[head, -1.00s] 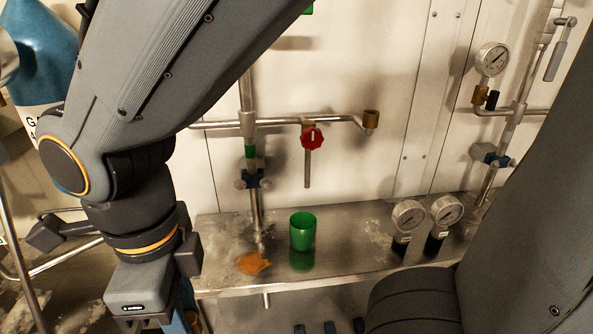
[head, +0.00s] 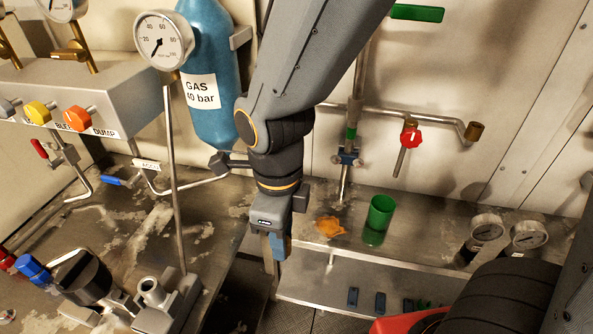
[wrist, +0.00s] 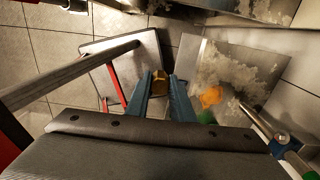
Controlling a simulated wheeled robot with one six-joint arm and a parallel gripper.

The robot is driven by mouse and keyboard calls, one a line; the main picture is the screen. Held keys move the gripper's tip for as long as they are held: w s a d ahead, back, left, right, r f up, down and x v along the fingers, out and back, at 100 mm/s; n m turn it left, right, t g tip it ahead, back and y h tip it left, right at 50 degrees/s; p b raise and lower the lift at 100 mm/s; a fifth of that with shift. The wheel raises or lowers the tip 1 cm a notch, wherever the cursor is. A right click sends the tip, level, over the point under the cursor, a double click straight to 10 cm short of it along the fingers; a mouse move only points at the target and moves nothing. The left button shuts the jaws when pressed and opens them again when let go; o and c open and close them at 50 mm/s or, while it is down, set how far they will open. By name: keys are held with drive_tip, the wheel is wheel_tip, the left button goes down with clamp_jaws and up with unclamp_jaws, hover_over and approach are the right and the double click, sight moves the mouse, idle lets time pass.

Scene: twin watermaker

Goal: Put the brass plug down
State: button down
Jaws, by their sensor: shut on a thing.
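My gripper (head: 276,250) points down with its blue fingers over the gap between the left bench and the metal shelf in the head view. In the wrist view, the two blue fingers are shut on the brass plug (wrist: 160,79), a small brownish-gold piece held at the fingertips. The plug is clear of any surface as far as I can see. In the head view it is too small or hidden to make out clearly.
A green cup (head: 379,214) and an orange patch (head: 330,227) are on the metal shelf (head: 320,264). Two gauges (head: 487,227) stand at its right. The left bench (head: 110,218) carries fittings and pipes. A blue gas bottle (head: 209,75) stands behind.

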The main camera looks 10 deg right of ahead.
drive_tip(key=w+d+p, duration=0.1)
drive_tip(key=w+d, duration=0.2)
drive_tip(key=w, duration=0.5)
drive_tip(key=w+d+p, duration=0.1)
drive_tip(key=w+d, duration=0.2)
drive_tip(key=w, duration=0.4)
drive_tip(key=shift+s+a+f+p, duration=0.15)
drive_tip(key=shift+f+p, duration=0.25)
drive_tip(key=shift+f, duration=1.25)
drive_tip(key=shift+a+f+p, duration=0.15)
drive_tip(key=shift+f+p, duration=0.2)
drive_tip(key=shift+f, duration=1.25)
drive_tip(key=shift+w+f, duration=0.25)
drive_tip(key=shift+f, duration=0.1)
drive_tip(key=shift+f, duration=0.1)
drive_tip(key=c, duration=1.6)
unclamp_jaws()
drive_tip(key=shift+c, duration=0.2)
drive_tip(key=shift+o, duration=0.5)
